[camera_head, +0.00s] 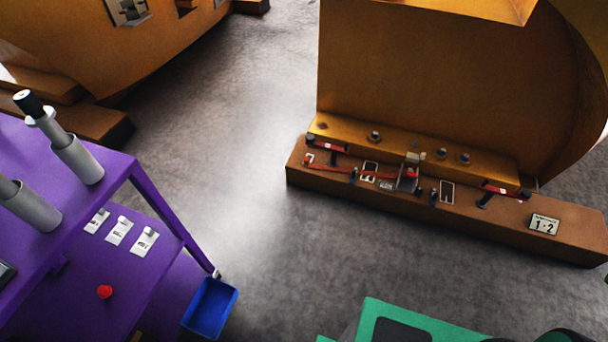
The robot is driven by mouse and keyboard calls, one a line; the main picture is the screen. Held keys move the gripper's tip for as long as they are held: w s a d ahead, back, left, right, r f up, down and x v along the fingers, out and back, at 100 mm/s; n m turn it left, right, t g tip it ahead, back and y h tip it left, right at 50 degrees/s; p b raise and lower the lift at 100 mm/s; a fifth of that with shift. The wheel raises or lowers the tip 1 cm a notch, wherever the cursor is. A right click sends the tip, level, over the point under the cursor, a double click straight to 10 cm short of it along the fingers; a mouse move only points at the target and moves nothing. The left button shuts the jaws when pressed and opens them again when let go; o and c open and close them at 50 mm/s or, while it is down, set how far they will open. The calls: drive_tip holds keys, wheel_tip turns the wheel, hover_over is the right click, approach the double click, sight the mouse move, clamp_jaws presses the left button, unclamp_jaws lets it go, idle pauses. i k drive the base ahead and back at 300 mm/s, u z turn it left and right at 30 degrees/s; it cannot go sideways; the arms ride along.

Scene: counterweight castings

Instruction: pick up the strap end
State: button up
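A red strap (330,168) lies along the top of a brown beam (325,183) at the foot of a large orange casting (430,80), at the right. Its left end, a small red piece (309,158), shows near the beam's left end. To the right the strap runs to a grey metal fitting (408,180) that looks like a buckle. I cannot tell for sure which piece is the strap end. My gripper is not in view.
A purple bench (150,190) with grey cylinders (77,158), white tags (119,231) and a red knob (104,292) stands at the left. A blue bin (210,308) is beside it. Another orange casting (100,50) is at the upper left. Grey floor between is clear.

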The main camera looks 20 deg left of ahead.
sight(307, 161)
drive_tip(key=k, duration=0.65)
drive_tip(key=u, duration=0.5)
drive_tip(key=i, duration=1.05)
drive_tip(key=u, duration=0.6)
drive_tip(key=i, duration=1.7)
drive_tip(key=z, duration=0.3)
